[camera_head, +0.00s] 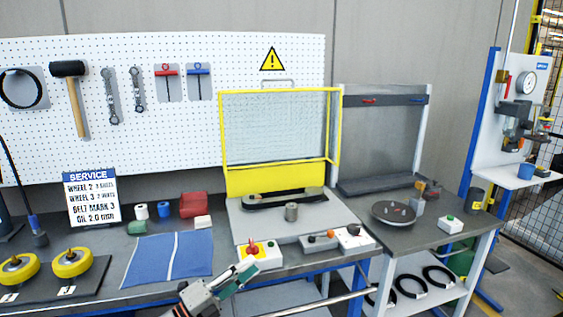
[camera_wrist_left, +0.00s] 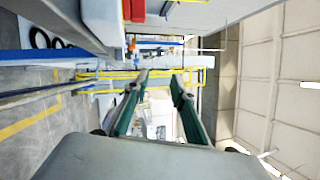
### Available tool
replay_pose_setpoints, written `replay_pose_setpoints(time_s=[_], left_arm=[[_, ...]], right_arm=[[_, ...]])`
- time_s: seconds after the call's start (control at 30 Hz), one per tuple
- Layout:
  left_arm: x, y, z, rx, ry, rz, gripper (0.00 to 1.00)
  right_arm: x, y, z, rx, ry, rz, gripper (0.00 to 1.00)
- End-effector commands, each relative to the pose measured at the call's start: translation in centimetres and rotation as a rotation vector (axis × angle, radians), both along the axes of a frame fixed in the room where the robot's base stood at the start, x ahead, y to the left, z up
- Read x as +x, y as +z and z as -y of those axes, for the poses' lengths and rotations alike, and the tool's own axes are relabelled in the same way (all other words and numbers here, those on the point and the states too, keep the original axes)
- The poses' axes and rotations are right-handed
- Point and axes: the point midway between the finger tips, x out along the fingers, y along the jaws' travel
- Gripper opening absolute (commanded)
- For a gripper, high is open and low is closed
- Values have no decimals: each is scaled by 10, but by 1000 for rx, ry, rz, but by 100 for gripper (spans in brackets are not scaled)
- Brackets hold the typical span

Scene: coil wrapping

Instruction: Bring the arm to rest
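My left gripper (camera_head: 246,272) shows at the bottom centre of the head view, in front of the workbench's front edge. In the left wrist view its two green-padded fingers (camera_wrist_left: 160,82) stand apart with nothing between them. It is open and empty, close to the box with the red and yellow button (camera_head: 258,254) in the head view; I cannot tell the exact gap. My right gripper is not in view.
A side table (camera_head: 432,232) carries a round plate (camera_head: 393,213).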

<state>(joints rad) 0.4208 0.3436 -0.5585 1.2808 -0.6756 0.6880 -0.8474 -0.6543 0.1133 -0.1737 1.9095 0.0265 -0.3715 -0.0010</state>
Motion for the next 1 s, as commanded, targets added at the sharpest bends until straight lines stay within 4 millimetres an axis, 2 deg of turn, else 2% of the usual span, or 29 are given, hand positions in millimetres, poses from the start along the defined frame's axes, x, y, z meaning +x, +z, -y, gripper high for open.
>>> replay_pose_setpoints(time_s=[0.03,0.17,0.37,0.47,0.6,0.7,0.8,0.9,1.0], left_arm=[[-13,-21,-1,-66,34,-92,25],[-41,-68,-14,-230,134,-324,25],[-100,-145,-46,-475,311,-686,25],[-138,-183,-65,-596,410,-865,25],[-203,-233,-91,-760,560,-1105,25],[-250,-261,-108,-860,662,-1251,25],[-289,-280,-120,-938,747,-1358,25],[-316,-290,-128,-984,804,-1424,25],[-328,-295,-131,-1008,831,-1456,25]], right_arm=[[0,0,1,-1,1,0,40],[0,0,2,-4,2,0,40],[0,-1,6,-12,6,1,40],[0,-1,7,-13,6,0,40],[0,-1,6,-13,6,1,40],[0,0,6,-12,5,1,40],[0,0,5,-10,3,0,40],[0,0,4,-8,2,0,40],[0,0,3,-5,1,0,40]])
